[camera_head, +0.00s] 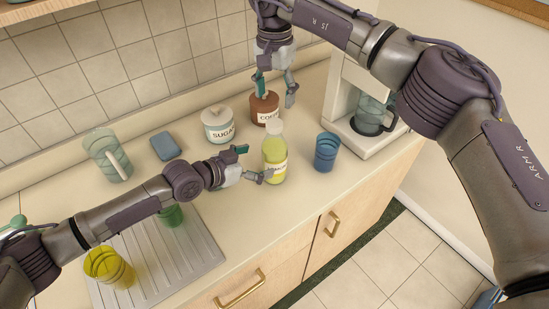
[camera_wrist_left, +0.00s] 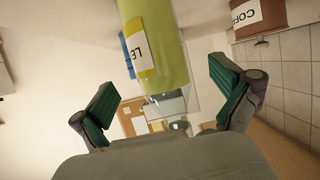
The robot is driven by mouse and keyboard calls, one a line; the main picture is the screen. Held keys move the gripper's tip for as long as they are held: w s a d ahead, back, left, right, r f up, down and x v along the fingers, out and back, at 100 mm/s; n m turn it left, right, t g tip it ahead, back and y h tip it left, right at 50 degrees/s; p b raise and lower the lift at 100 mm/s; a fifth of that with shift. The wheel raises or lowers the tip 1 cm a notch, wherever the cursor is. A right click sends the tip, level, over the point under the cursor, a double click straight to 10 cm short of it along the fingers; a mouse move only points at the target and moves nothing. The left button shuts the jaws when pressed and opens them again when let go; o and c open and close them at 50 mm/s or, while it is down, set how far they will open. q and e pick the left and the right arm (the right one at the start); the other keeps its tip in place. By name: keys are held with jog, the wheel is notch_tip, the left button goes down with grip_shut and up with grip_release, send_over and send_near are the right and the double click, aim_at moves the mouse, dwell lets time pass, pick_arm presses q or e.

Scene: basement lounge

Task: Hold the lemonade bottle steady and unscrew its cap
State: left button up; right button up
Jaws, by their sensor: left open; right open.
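The lemonade bottle (camera_head: 274,153) stands upright on the counter, yellow-green with a white label and a pale top (camera_head: 276,127). In the left wrist view the bottle (camera_wrist_left: 168,70) appears upside down, beyond the gap between the fingers. My left gripper (camera_head: 256,162) is open at the bottle's left side, with one finger near its label; I cannot tell whether it touches. Its two fingers also show spread in the left wrist view (camera_wrist_left: 168,105). My right gripper (camera_head: 276,93) is open and points down, above and behind the bottle, in front of the coffee jar in the picture.
The brown coffee jar (camera_head: 264,107) and sugar jar (camera_head: 218,127) stand behind the bottle. A blue cup (camera_head: 326,151) and a coffee maker (camera_head: 345,115) are to the right. A glass pitcher (camera_head: 107,154), blue sponge (camera_head: 165,146), green cup (camera_head: 171,214) and yellow cup (camera_head: 109,268) are left.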

pick_arm(q)
jog(key=x, duration=0.6)
jog(key=shift+w+d, duration=0.1)
jog(key=shift+d, duration=0.1)
pick_arm(e)
jog(key=shift+s, duration=0.1)
